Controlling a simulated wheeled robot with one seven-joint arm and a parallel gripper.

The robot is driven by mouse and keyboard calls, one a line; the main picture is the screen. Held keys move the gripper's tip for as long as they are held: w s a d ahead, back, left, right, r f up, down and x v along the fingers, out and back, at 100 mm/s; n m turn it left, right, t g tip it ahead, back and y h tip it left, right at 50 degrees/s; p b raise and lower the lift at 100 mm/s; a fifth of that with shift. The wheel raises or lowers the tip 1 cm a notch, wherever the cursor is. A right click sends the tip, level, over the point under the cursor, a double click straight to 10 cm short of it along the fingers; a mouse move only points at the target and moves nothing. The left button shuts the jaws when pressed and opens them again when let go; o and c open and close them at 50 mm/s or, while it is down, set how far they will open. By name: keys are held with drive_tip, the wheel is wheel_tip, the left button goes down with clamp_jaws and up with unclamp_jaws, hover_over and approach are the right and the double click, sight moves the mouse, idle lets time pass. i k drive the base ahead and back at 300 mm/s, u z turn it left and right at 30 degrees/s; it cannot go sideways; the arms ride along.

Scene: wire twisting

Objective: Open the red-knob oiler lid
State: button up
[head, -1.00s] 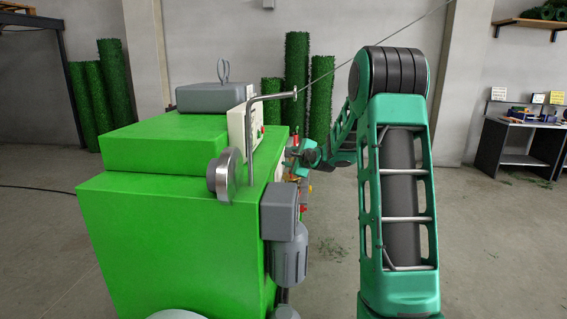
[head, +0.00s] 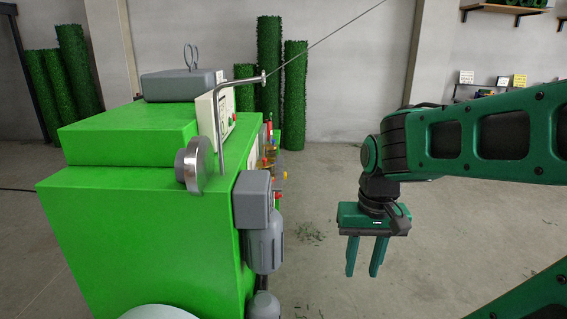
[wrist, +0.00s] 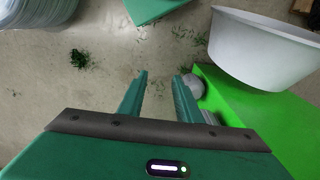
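The green machine (head: 140,240) stands at left in the head view. On its far right side is a cluster of small fittings, with amber oiler cups (head: 270,151) and red and yellow knobs. They are small and partly overlapped, so I cannot tell which lid is the red-knob one or whether it is open. My gripper (head: 365,262) hangs pointing down, right of the machine and well apart from the fittings. Its two fingers are spread with nothing between them. In the wrist view my gripper (wrist: 160,80) is over bare floor, and no oiler shows there.
A grey motor (head: 258,220) juts from the machine's right side, between the fittings and the camera. A bent metal rod (head: 222,130) guides a wire upward. A white bowl-shaped part (wrist: 262,48) and the green machine body (wrist: 270,125) fill the wrist view's right.

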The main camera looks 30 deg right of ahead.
sight(263, 164)
drive_tip(key=k, duration=0.45)
drive_tip(key=z, duration=0.6)
drive_tip(key=i, duration=1.45)
drive_tip(key=u, duration=0.25)
